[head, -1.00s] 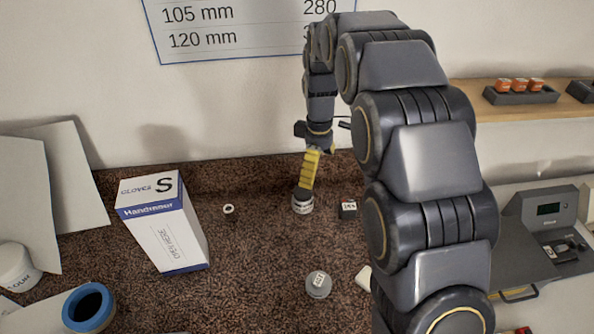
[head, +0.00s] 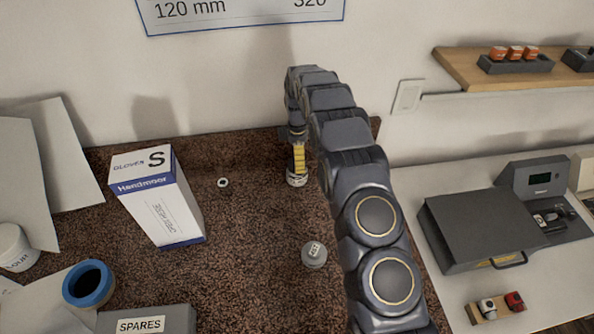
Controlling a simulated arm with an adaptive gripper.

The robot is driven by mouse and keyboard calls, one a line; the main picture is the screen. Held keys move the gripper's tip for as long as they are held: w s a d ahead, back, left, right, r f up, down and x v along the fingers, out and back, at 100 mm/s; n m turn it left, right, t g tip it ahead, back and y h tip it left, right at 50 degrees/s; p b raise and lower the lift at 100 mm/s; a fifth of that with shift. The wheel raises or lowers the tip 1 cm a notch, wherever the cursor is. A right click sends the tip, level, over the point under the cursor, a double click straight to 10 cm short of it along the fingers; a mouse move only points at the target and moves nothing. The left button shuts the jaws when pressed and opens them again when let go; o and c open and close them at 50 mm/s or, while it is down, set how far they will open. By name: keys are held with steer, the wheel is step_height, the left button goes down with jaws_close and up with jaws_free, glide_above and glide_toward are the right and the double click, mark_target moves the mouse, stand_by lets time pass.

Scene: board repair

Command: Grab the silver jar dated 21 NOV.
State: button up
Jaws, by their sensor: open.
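A small jar with a white label (head: 297,181) stands towards the back of the speckled brown counter; its date is too small to read. My gripper (head: 298,172), with yellow fingers pointing down, is open directly over this jar. Its fingertips overlap the jar's top in the picture, and I cannot tell whether they are around it or just above it. A second grey, silvery round jar (head: 314,255) with a small white label on its top stands nearer, left of my arm. Its label is not readable either.
A blue-rimmed pot (head: 87,284) and a box labelled SPARES (head: 148,320) are in front. A grey case (head: 480,230) is on the right bench. The counter's middle is clear.

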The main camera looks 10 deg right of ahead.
step_height(320, 180, down, 4)
steer(key=shift+r, duration=0.1)
steer(key=c, duration=1.2)
steer(key=shift+r, duration=0.1)
